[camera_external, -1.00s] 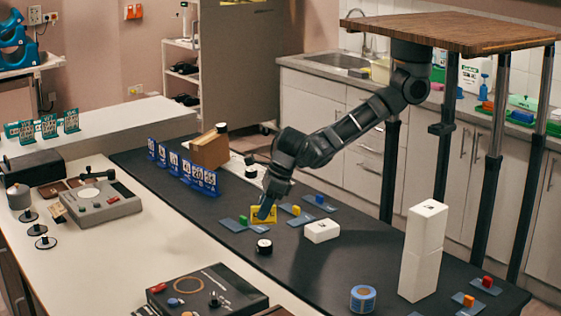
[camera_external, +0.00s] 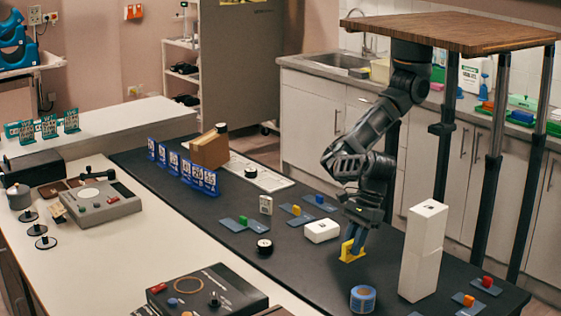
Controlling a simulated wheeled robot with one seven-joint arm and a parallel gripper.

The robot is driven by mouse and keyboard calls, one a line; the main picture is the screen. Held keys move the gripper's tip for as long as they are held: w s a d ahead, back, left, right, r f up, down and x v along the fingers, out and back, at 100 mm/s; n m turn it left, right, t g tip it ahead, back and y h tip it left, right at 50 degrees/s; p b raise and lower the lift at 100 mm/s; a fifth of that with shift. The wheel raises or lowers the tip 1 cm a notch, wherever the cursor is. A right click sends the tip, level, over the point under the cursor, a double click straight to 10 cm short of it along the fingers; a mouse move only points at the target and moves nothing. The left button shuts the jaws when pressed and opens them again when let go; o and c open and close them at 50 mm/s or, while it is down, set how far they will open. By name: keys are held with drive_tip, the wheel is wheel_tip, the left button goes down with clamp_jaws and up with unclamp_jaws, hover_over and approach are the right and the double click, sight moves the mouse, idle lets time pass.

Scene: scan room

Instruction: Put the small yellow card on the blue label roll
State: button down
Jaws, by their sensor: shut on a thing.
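The small yellow card (camera_external: 347,252) is upright between the fingers of my gripper (camera_external: 354,238), which is shut on it. Its lower edge is at or just above the black mat; I cannot tell whether it touches. The blue label roll (camera_external: 363,298) lies on the mat nearer the camera, a little right of the card and apart from it. The fingers hide part of the card.
Small coloured blocks on grey-blue plates (camera_external: 297,215) lie behind. The black mat (camera_external: 310,275) is bare left of the roll.

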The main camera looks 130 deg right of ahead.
drive_tip(key=a+f, duration=0.1)
drive_tip(key=a, duration=0.1)
drive_tip(key=a+f, duration=0.1)
drive_tip(key=a, duration=0.1)
drive_tip(key=w+a+f, duration=0.1)
drive_tip(key=shift+a+f, duration=0.35)
drive_tip(key=shift+a, duration=0.05)
drive_tip(key=shift+f, duration=2)
drive_tip(key=shift+f, duration=0.15)
drive_tip(key=c, duration=1)
unclamp_jaws()
drive_tip(key=v, duration=1.2)
drive_tip(key=shift+s, duration=0.1)
